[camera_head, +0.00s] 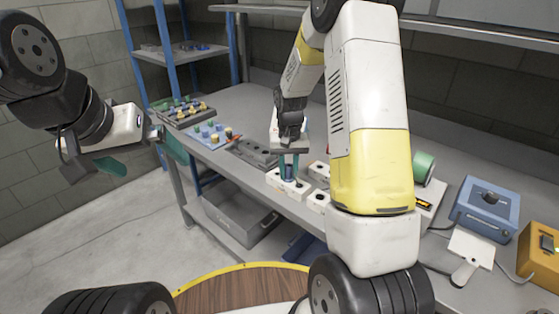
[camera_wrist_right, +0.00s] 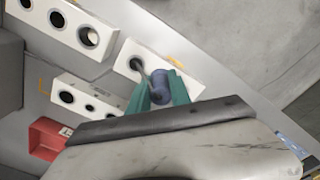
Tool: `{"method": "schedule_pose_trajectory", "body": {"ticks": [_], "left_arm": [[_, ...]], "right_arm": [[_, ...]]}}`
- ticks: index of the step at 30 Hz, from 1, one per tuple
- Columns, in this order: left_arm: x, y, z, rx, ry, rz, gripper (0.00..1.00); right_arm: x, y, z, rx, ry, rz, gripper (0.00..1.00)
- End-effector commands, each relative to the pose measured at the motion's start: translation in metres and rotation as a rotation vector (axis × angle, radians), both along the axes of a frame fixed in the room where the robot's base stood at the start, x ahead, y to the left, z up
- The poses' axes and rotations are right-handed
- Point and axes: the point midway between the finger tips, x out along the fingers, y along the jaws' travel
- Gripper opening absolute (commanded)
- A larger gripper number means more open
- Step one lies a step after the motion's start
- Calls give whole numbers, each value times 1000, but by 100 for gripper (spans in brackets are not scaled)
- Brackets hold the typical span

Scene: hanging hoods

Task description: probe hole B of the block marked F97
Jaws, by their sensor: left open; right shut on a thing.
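My right gripper (camera_head: 289,168) is over the white hole blocks on the bench, its teal fingers pointing down. In the right wrist view it (camera_wrist_right: 158,92) is shut on a blue-handled probe (camera_wrist_right: 163,84). The probe's thin metal shaft reaches to a hole in one white block (camera_wrist_right: 188,82); I cannot tell whether the tip is inside. A second block (camera_wrist_right: 75,17) shows several dark holes, and a third block (camera_wrist_right: 75,85) lies below it. No F97 marking or hole letter is readable. My left gripper (camera_head: 140,158) is open and empty, off the bench's left end.
A grey fixture (camera_head: 252,152), a blue tray of pegs (camera_head: 210,136) and a dark peg rack (camera_head: 185,112) lie left of the blocks. A blue device (camera_head: 487,205) and a yellow one (camera_head: 540,250) stand at right. A grey bin (camera_head: 235,212) sits below the bench. My right arm hides part of the bench.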

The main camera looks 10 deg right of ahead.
Motion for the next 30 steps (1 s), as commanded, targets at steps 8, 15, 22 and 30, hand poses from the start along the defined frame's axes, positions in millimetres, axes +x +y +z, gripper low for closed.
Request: {"method": "schedule_pose_trajectory", "body": {"ticks": [8,15,22,30], "left_arm": [[0,0,0,0,0,0,100],[0,0,0,0,0,0,100],[0,0,0,0,0,0,100],[0,0,0,0,0,0,100]], "right_arm": [[0,0,1,0,-1,0,0],[1,0,13,0,-2,0,0],[1,0,27,0,-2,0,0],[0,0,43,0,-2,1,0]]}}
